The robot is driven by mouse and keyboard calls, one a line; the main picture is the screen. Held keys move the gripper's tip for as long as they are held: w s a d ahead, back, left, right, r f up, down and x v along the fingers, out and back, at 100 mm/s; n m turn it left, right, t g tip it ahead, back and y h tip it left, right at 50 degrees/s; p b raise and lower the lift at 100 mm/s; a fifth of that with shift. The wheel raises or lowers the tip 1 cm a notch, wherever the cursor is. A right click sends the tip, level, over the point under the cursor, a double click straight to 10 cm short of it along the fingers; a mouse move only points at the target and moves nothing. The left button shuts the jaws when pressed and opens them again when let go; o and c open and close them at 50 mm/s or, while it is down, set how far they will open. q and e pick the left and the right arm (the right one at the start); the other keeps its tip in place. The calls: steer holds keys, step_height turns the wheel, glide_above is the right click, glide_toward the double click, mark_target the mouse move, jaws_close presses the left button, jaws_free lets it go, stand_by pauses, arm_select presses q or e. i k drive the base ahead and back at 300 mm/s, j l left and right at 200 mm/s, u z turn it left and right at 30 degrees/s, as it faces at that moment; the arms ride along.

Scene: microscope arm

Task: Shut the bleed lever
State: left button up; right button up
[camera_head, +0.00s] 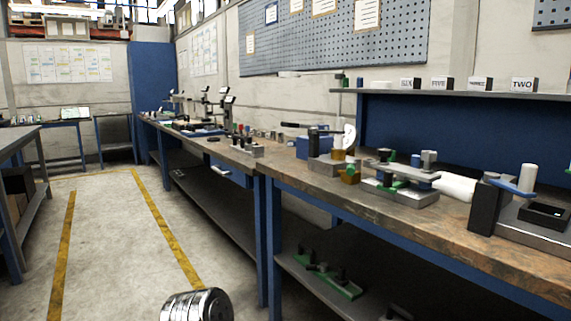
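No part is clearly labelled as the bleed lever, and I cannot tell which one it is. On the workbench (400,212) at right, a blue lever (512,187) with an upright white knob (527,176) sits on a black and grey device (487,208). Left of it, a flat grey arm (408,172) lies across a metal fixture (400,194). Further left, a bar with a black grip (290,125) sticks out from a blue and black device (312,146).
A white cylinder (456,187) lies between the fixture and the black device. A shelf (450,97) with label blocks runs above the bench. A second bench (215,145) with microscope-like stands continues behind. Open floor (110,240) with yellow lines lies at left.

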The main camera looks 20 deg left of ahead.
mark_target(352, 165)
steer(key=u, duration=0.3)
steer(key=j+z, duration=0.1)
steer(key=z, duration=0.65)
steer(key=j+z, duration=0.5)
steer(key=k+j+z, duration=0.1)
steer(key=j+z, duration=0.4)
steer(key=k+j, duration=0.1)
steer(key=j, duration=0.6)
steer(key=k+j+z, duration=0.1)
steer(key=j, duration=0.25)
steer(key=k+j, duration=0.15)
steer(key=j, duration=0.15)
